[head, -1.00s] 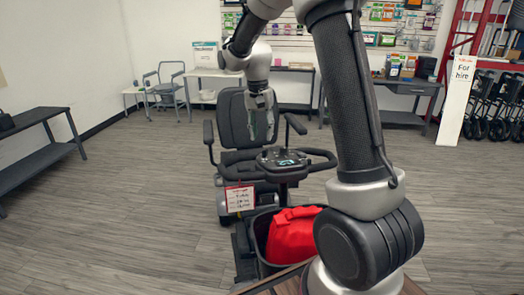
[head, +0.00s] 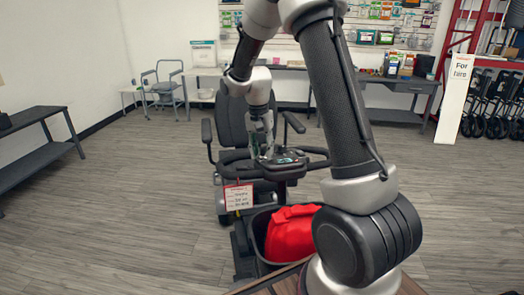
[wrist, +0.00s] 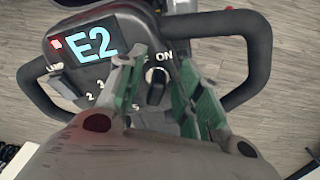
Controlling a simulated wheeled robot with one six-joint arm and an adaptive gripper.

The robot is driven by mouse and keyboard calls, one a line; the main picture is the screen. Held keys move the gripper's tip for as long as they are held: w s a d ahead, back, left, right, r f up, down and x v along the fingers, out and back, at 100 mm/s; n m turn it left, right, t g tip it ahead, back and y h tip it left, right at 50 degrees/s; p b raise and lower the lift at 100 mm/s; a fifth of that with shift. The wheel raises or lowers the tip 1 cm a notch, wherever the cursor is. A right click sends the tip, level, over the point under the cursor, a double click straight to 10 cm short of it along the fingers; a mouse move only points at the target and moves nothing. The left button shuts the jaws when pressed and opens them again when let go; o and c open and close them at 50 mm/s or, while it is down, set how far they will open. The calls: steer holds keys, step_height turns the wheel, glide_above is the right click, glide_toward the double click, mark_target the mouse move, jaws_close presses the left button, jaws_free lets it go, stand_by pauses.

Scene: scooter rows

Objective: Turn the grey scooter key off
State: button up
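The grey scooter (head: 232,120) stands ahead with its dark seat facing me. Its control console (head: 290,162) is below my gripper (head: 262,148) in the head view. In the wrist view the console (wrist: 75,90) has a lit screen (wrist: 90,43) reading "E2". The black key knob (wrist: 157,90) lies to the right of it, with "ON" printed just above. My gripper (wrist: 157,68) is open, with one green finger on each side of the key. I cannot tell if either finger touches it. The left finger hides part of the markings beside the key.
The scooter's handlebar loop (wrist: 255,50) surrounds the console. A price tag (head: 238,197) and a basket with a red bag (head: 291,232) hang on the near side. A bench (head: 40,140) stands left; open floor lies between.

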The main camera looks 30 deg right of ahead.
jaws_close()
steer(key=shift+n, duration=0.4)
steer(key=n, duration=0.5)
steer(key=shift+s+d+y, duration=0.15)
steer(key=shift+d+y, duration=0.25)
steer(key=n, duration=0.6)
steer(key=shift+d+y, duration=0.35)
steer(key=shift+y, duration=0.05)
jaws_free()
